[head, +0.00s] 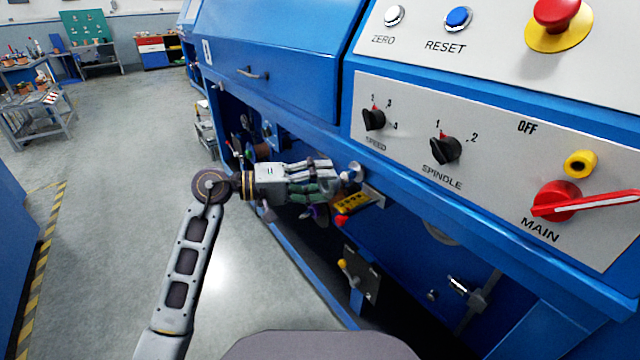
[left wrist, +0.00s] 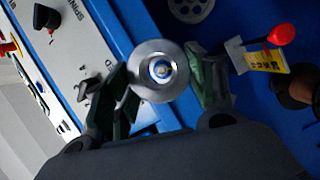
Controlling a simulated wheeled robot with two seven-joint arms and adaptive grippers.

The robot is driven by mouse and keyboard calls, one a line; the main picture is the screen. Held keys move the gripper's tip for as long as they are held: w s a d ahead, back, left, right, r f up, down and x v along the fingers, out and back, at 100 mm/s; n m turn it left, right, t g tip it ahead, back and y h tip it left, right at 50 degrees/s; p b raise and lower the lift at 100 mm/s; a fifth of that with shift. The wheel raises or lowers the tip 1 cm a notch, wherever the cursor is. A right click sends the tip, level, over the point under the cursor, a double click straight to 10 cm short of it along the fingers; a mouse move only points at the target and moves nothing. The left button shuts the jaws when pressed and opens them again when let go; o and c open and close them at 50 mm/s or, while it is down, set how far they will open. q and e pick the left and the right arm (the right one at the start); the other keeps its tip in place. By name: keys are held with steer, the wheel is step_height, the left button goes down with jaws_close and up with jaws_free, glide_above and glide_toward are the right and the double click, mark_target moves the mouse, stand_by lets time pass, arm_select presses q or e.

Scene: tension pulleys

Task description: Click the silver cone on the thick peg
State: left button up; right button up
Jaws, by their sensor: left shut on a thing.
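The silver cone (left wrist: 150,84) is round and shiny, seen end-on in the left wrist view between the fingers of my left gripper (left wrist: 165,88). Its centre shows a blue ring around a pale middle; I cannot tell whether that is a peg or the panel seen through a hole. In the head view my left gripper (head: 333,178) points right, beneath the machine's front ledge, with the silver cone (head: 353,172) at its fingertips. The gripper is shut on the cone. I cannot make out the thick peg for certain. My right gripper is not in view.
A yellow-labelled bracket (head: 354,203) with a red end is close below the fingers; its red knob (left wrist: 282,35) shows in the wrist view. The control panel (head: 480,95) overhangs. Open floor (head: 120,130) lies left.

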mark_target(341, 173)
arm_select(q)
steer(key=shift+w+d+b, duration=0.45)
steer(key=shift+d+b, duration=0.2)
steer(key=shift+b, duration=0.1)
stand_by(0.8)
steer(key=shift+w+d, duration=0.7)
steer(key=shift+d, duration=0.2)
steer(key=shift+w+d, duration=0.65)
steer(key=shift+d, duration=0.25)
stand_by(2.4)
steer(key=o, duration=1.2)
steer(key=shift+v, duration=5.95)
